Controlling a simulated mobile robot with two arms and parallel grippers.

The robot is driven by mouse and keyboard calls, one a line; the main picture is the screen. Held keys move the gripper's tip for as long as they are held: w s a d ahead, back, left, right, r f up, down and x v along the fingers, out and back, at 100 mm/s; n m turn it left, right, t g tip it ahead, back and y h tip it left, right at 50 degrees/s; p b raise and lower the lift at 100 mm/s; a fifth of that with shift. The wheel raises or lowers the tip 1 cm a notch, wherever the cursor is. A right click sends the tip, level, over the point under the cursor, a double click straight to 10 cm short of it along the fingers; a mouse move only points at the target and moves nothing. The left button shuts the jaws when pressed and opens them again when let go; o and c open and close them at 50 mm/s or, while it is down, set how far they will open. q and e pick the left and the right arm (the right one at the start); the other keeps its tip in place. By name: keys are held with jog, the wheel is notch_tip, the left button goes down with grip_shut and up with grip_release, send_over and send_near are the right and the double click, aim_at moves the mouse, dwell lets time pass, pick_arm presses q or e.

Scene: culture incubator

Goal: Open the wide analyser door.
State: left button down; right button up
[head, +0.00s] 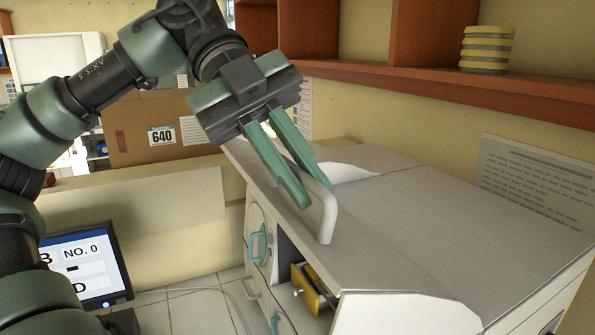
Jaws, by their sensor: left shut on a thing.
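The analyser (420,205) is a large pale cabinet filling the right half of the head view. A wide pale panel, which looks like its wide door (375,255), slopes along its near side and carries a curved off-white bar handle (327,222). A dark gap shows below the panel, with a yellow-fronted part (308,288) inside. My left gripper (316,192) comes from above, with its two green fingers shut on the upper part of the handle. The fingers hide part of the handle. My right gripper is not in view.
Smaller fronts with teal handles (259,244) are on the analyser's left face. A monitor (86,265) stands at the lower left. A cardboard box (160,130) is behind my left arm. A wooden shelf (450,90) with a yellow-and-grey stack (487,49) runs above the analyser.

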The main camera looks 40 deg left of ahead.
pick_arm(q)
jog(key=c, duration=1.7)
grip_release()
jog(key=shift+o, duration=1)
jog(key=shift+w+f, duration=0.1)
jog(key=shift+w+a, duration=0.1)
jog(key=shift+w, duration=0.05)
jog(key=shift+b+v, duration=0.7)
jog(key=shift+v, duration=3.2)
